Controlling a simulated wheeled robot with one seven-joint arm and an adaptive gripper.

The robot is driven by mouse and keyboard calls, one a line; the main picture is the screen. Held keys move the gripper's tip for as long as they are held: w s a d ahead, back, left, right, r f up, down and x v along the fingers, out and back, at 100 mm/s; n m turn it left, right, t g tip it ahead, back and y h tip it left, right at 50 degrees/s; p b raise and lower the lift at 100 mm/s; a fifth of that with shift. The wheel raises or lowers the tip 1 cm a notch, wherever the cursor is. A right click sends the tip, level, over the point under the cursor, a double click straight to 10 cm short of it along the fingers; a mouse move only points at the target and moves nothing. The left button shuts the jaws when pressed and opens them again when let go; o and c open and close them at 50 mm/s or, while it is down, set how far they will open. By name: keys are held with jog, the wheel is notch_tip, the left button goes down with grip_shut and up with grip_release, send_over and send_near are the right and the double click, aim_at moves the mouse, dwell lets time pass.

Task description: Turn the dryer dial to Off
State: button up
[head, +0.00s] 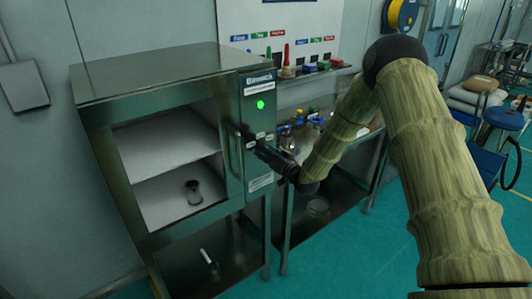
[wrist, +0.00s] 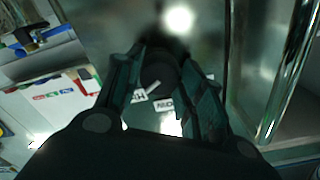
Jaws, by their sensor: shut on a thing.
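The dryer (head: 95,88) is a steel cabinet on legs, left of centre in the head view. A green lamp (head: 260,104) glows on its front panel. My gripper (head: 259,148) is at that panel, below the lamp. In the wrist view my gripper (wrist: 162,82) has its two fingers on either side of the round dark dial (wrist: 158,68), shut on it. A white pointer mark shows on the dial's lower edge, near small white labels. The labels are only partly readable, and I cannot tell the exact setting. In the head view the gripper hides the dial.
The dryer's door handle (head: 238,158) is close to the left of the gripper. A dark jar (head: 193,192) stands on the dryer's lower shelf. A steel bench with bottles is behind my arm.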

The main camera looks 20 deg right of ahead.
jog(key=shift+f+n+b, duration=0.1)
jog(key=shift+n+b, duration=0.2)
jog(key=shift+b, duration=0.15)
jog(key=shift+d+n+b, duration=0.15)
jog(key=shift+n+b, duration=11.45)
jog(key=shift+b, duration=2.15)
jog(key=shift+r, duration=0.2)
jog(key=o, duration=1)
